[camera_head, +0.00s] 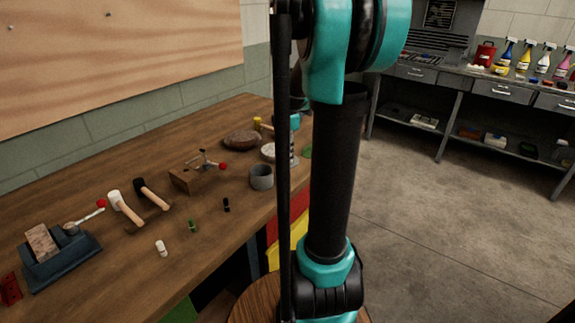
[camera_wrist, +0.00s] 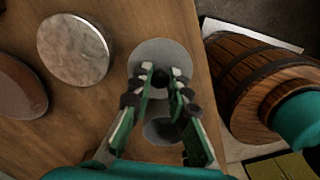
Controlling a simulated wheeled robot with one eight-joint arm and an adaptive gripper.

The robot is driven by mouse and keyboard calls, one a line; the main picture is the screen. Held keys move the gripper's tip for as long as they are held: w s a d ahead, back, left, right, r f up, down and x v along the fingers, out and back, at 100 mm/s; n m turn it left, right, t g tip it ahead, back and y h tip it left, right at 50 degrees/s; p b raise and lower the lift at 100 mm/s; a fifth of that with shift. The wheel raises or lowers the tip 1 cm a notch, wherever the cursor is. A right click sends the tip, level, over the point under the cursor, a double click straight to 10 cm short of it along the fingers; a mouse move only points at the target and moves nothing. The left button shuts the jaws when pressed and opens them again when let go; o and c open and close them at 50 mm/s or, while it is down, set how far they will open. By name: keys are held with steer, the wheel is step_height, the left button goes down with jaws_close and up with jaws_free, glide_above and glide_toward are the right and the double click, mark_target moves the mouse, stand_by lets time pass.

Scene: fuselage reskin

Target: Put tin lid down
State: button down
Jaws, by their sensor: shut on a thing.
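My gripper (camera_wrist: 162,76) points down over the workbench in the wrist view. Its fingers are closed in on a small dark knob in the middle of a round grey tin lid (camera_wrist: 151,51). The lid lies flat below the fingertips. I cannot tell whether it touches the bench top. In the head view my arm hides most of the gripper and the lid. A grey cylindrical tin (camera_head: 262,180) stands near the bench's front edge. In the wrist view another grey round shape (camera_wrist: 160,131) shows between the fingers, partly hidden.
A pale shiny disc (camera_wrist: 72,50) and a brown round pad (camera_wrist: 18,86) lie left of my gripper on the wooden bench (camera_head: 130,235). Mallets (camera_head: 125,208), a wooden block with a red-knobbed lever (camera_head: 190,178) and small bottles lie farther left. The bench edge is close on the right.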

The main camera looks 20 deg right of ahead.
mark_target(287, 173)
steer(key=shift+f, duration=2.2)
steer(key=c, duration=1.5)
jaws_free()
steer(key=shift+f, duration=0.1)
steer(key=shift+o, duration=0.2)
step_height(287, 173, up, 12)
steer(key=shift+r, duration=0.15)
